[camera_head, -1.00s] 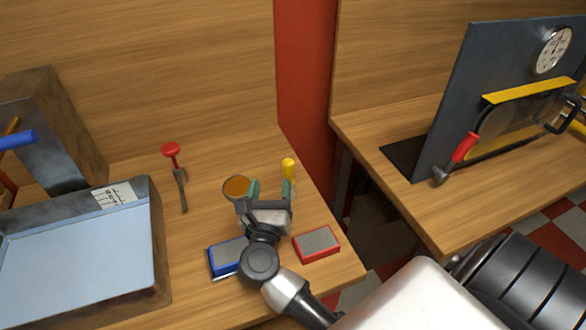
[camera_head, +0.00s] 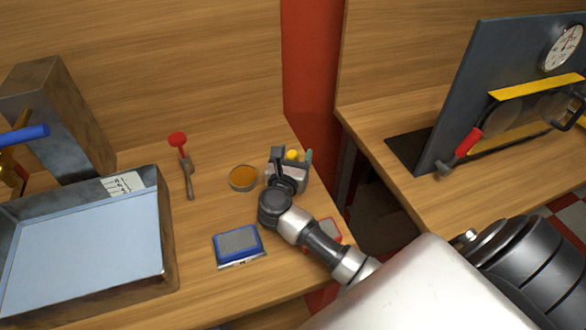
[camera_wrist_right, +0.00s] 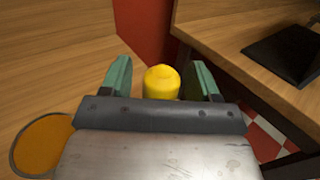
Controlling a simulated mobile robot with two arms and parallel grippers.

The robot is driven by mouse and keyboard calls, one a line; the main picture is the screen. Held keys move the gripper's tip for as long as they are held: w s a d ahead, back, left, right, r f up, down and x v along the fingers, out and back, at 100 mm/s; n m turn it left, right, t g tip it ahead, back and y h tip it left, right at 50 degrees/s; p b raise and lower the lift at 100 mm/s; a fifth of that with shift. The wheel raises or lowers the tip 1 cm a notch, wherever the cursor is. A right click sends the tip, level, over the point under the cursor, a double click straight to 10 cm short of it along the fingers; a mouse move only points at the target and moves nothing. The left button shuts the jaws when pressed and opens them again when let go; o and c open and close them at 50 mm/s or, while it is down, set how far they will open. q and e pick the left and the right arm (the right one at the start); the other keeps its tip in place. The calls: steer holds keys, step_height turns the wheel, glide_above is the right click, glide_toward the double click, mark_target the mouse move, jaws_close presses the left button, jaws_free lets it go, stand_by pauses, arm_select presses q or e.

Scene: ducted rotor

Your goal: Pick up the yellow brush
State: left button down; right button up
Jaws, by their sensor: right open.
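The yellow brush (camera_head: 292,155) stands near the right edge of the left bench, mostly hidden behind my gripper; only its yellow top shows. In the right wrist view its rounded yellow end (camera_wrist_right: 161,82) lies between the two green fingertips, with a gap to each side. My right gripper (camera_head: 292,158) is open around the yellow end and not closed on it. The brush's lower part is hidden. My left gripper is not in view.
A round orange-filled dish (camera_head: 243,178) sits just left of the gripper. A blue block (camera_head: 238,244) and a partly hidden red block (camera_head: 328,229) lie nearer. A red-topped tool (camera_head: 184,165) and a large tray (camera_head: 168,235) are to the left. The bench's right edge is close.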

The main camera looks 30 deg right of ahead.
steer(key=shift+w+d, duration=0.25)
steer(key=shift+c, duration=0.2)
steer(key=c, duration=1)
steer(key=shift+o, duration=0.2)
steer(key=shift+r, duration=0.45)
steer(key=s+r, duration=1)
steer(key=s, duration=0.1)
steer(key=shift+s+d, duration=0.3)
steer(key=shift+s, duration=0.05)
